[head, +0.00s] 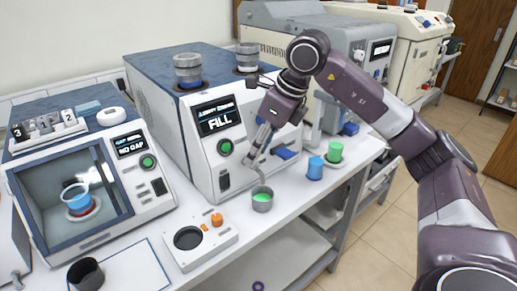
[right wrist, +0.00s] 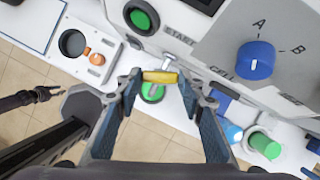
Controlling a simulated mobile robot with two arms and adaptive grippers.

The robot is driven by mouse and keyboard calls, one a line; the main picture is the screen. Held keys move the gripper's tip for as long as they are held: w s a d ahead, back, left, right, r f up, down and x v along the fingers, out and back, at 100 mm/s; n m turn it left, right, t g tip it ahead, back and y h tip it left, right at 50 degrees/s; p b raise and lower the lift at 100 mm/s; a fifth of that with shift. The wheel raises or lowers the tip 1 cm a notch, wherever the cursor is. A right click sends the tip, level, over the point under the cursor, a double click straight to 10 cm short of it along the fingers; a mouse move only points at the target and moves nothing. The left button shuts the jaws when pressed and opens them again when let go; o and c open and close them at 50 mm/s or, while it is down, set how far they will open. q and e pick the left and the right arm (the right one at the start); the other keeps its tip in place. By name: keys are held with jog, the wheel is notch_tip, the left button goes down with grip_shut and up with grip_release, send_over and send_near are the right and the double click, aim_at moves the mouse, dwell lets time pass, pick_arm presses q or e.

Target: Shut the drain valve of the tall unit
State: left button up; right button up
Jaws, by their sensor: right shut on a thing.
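The tall unit (head: 215,165) is a white box with a blue top and a display reading FILL. Its drain valve has a yellow handle (right wrist: 160,77) at the lower front, seen in the right wrist view; my fingers hide it in the head view. My right gripper (head: 252,163) is at the unit's front, its fingertips closed on the two ends of the yellow handle. The handle lies crosswise between the fingers in the right wrist view. A metal cup (head: 262,202) with green content stands below the spout. My left gripper (right wrist: 46,93) shows small and dark in the right wrist view.
A blue A/B knob (right wrist: 255,60) is right of the valve. Blue (head: 315,170) and green (head: 334,149) cups stand to the right on the bench. A white plate (head: 195,250) with an orange knob is at front left. A smaller unit (head: 75,135) stands at left.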

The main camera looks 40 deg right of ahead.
jog(key=m+h, duration=0.1)
jog(key=m, duration=0.3)
jog(key=shift+a+r+m+t+h, duration=0.15)
jog(key=shift+a+m+t+h, duration=0.05)
jog(key=shift+m+t+h, duration=0.2)
dwell(0.4)
jog(key=o, duration=0.8)
jog(key=shift+o, duration=0.2)
jog(key=v, duration=1.2)
